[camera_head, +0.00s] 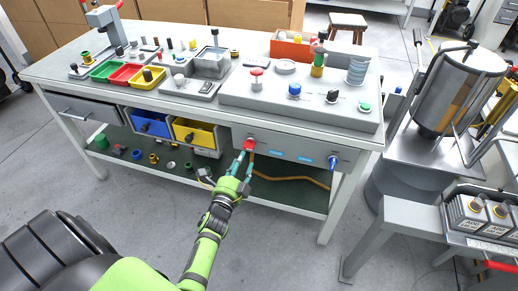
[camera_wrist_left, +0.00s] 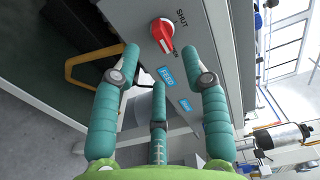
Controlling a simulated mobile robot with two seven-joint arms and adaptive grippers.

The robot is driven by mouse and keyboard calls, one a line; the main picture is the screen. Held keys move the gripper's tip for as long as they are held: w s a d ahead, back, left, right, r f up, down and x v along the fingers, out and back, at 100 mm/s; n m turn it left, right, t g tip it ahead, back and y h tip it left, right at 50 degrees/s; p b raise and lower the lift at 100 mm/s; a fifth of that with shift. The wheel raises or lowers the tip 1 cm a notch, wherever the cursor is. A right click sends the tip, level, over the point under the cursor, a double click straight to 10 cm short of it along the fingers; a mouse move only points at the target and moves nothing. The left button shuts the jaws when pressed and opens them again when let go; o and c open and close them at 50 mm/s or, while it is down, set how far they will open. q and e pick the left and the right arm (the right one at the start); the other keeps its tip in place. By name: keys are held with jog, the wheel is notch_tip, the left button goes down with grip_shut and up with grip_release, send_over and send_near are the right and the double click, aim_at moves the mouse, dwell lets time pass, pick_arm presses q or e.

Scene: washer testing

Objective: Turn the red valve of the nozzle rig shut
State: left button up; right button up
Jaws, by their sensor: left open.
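The red valve (camera_head: 249,144) is on the front panel of the nozzle rig (camera_head: 290,144), under the edge of the bench top. In the left wrist view the red valve (camera_wrist_left: 162,33) is a round red knob with a pale pointer bar, beside the printed word SHUT. My left gripper (camera_head: 245,159) is open in front of it, with teal fingers spread. My right gripper is not in view.
Blue labels (camera_wrist_left: 166,76) and a blue valve (camera_head: 334,162) are on the same panel. Blue (camera_head: 150,123) and yellow (camera_head: 194,134) bins stand to the left. An orange hose (camera_head: 290,179) hangs below. The floor in front of the bench is clear.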

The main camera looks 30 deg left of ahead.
aim_at(249, 146)
pick_arm(q)
jog(key=x, duration=0.5)
jog(key=shift+w+a, duration=0.1)
jog(key=shift+w, duration=0.1)
grip_shut()
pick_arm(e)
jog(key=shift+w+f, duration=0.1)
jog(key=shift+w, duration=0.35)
